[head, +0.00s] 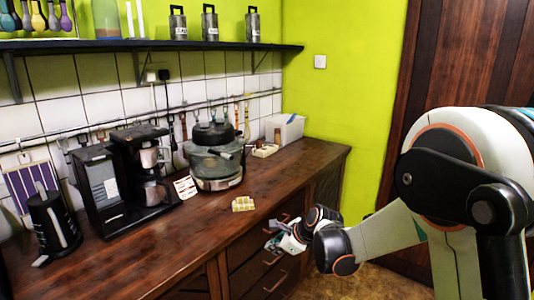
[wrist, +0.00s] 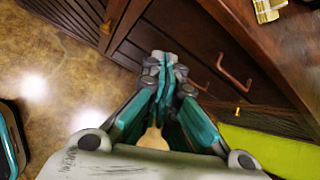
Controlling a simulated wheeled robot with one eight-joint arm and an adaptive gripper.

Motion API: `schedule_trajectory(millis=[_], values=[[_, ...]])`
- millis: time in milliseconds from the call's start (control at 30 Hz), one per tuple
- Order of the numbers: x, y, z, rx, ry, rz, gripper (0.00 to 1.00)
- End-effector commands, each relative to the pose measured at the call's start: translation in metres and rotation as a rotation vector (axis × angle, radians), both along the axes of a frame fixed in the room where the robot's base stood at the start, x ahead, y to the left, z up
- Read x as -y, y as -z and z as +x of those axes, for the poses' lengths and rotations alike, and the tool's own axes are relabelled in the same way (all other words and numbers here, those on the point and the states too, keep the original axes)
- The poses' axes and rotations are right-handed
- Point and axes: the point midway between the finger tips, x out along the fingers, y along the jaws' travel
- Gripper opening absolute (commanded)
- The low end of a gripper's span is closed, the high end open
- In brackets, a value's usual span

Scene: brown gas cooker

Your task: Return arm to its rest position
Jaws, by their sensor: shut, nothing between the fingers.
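My gripper (head: 284,238) is at the end of my arm, in front of the wooden counter's drawers, just below the counter's front edge. In the wrist view my gripper (wrist: 165,60) points down past the drawer fronts toward the floor. Its teal fingers are together with nothing between them. My arm is stretched out from the right side of the head view, bent at the elbow, with its upper links in front of the dark wooden door.
Drawer handles (head: 274,281) stick out near my gripper. Brown floor (wrist: 50,70) lies open beside the cabinet.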

Motion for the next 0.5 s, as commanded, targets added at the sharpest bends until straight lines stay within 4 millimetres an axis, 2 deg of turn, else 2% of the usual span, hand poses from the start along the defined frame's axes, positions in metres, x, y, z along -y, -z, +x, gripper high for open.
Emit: schedule_trajectory(millis=[33,200,500], values=[[0.008,-0.016,-0.011,0.032,-0.040,-0.046,0.00],[0.032,-0.056,-0.043,0.141,-0.191,-0.214,0.00],[0.073,-0.111,-0.112,0.303,-0.475,-0.515,0.00]])
